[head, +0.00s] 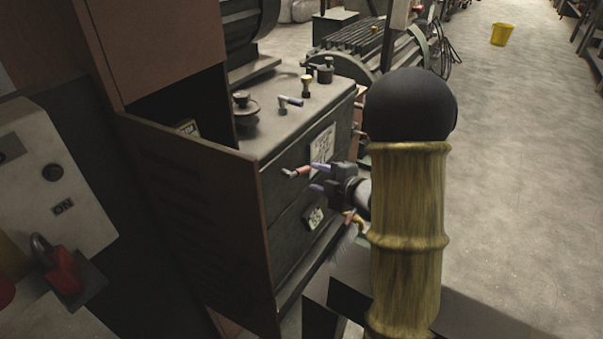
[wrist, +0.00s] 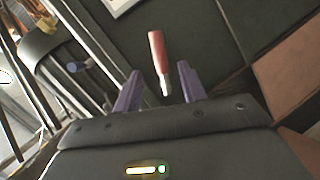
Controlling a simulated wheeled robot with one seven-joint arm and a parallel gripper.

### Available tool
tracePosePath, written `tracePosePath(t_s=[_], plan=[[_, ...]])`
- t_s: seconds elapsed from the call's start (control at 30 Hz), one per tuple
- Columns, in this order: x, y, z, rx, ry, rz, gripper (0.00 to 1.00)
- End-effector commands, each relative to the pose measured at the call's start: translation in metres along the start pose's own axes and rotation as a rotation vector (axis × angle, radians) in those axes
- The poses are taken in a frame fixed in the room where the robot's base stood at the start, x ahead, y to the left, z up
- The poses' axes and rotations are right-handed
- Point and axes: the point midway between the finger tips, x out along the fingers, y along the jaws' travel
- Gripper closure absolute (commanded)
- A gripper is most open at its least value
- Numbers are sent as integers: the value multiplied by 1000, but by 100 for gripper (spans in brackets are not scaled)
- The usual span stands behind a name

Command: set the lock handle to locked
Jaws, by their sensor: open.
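A lever handle with a red grip and a bare metal end (head: 298,172) sticks out from the front of the dark grey machine cabinet. I take it as the lock handle; no locked or unlocked mark is readable. In the wrist view the red handle (wrist: 157,50) appears ahead, its metal end in line with the gap between my fingertips. My gripper (head: 318,177) is open, with purple fingers, just right of the handle. It also shows in the wrist view (wrist: 159,72), with nothing clasped. I cannot tell whether a finger touches the handle.
A brown cabinet door (head: 205,215) stands open left of the machine. A red padlock (head: 62,270) hangs on the switch box at left. Open floor lies right, with a yellow bucket (head: 501,34).

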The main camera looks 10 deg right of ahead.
Motion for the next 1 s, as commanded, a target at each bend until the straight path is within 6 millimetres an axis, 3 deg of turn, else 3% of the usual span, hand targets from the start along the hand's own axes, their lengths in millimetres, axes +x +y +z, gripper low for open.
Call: tracePosePath(t_s=[0.4,0.8,1.0], plan=[[68,-1,0,-1,1,-1,59],[77,0,0,1,0,0,59],[76,0,0,1,-1,1,98]])
